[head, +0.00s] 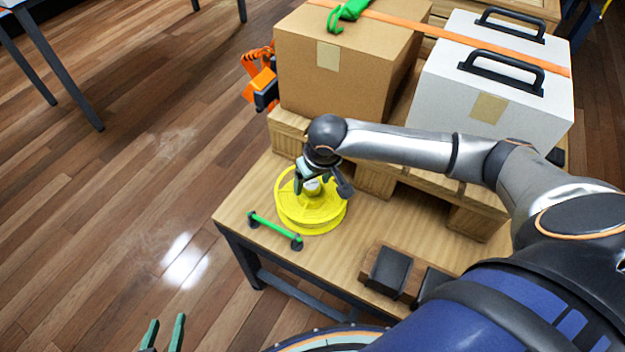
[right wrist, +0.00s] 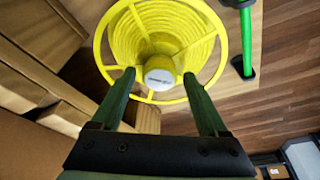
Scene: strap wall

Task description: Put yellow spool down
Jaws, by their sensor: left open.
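The yellow spool (head: 312,217) lies flat on the wooden table, near its left end. In the right wrist view, the spool (right wrist: 205,30) shows its spoked rim and a central hub with a white cap. My right gripper (head: 314,185) is above the spool. Its fingers (right wrist: 158,78) stand apart on either side of the hub, with a visible gap to it, so it looks open. Whether the fingertips touch the rim cannot be told. My left gripper (head: 164,332) is open and empty at the bottom left of the head view, away from the table.
A green bar (head: 272,230) with dark ends lies close to the spool's left. A pallet behind bears a cardboard box (head: 335,60) and a white case (head: 490,95) under an orange strap. A dark block (head: 388,270) sits at the front. Floor to the left is clear.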

